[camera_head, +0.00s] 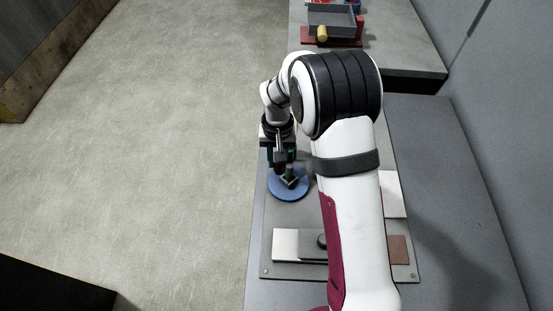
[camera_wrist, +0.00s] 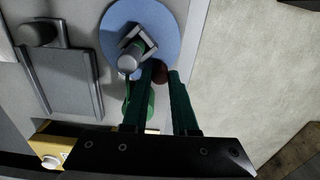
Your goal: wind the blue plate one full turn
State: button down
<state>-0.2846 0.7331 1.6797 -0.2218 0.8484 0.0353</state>
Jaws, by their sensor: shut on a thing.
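The blue plate (camera_head: 278,193) is a round disc lying flat on a grey panel; it also shows at the top of the wrist view (camera_wrist: 170,17). A grey square-framed fitting with a round grey end (camera_wrist: 129,62) stands over the plate's middle. My gripper (camera_head: 287,173) is over the plate, pointing down. In the wrist view its two green fingers (camera_wrist: 163,73) are close together, with a small reddish-brown peg (camera_wrist: 160,68) between their tips near the plate's rim. The fingers hide part of the peg, so how it joins the plate is hard to see.
A grey sliding piece with a dark knob (camera_wrist: 38,33) is beside the plate; a pale block (camera_head: 286,243) and a brown block (camera_head: 398,249) lie on the panel. A grey tray with a yellow handle (camera_head: 333,20) stands on the far counter. Open floor (camera_head: 160,150) is left.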

jog(key=shift+w, duration=0.1)
dwell(0.3)
jog(key=c, duration=0.7)
grip_release()
notch_tip(320, 180, up, 16)
jog(key=shift+f, duration=0.1)
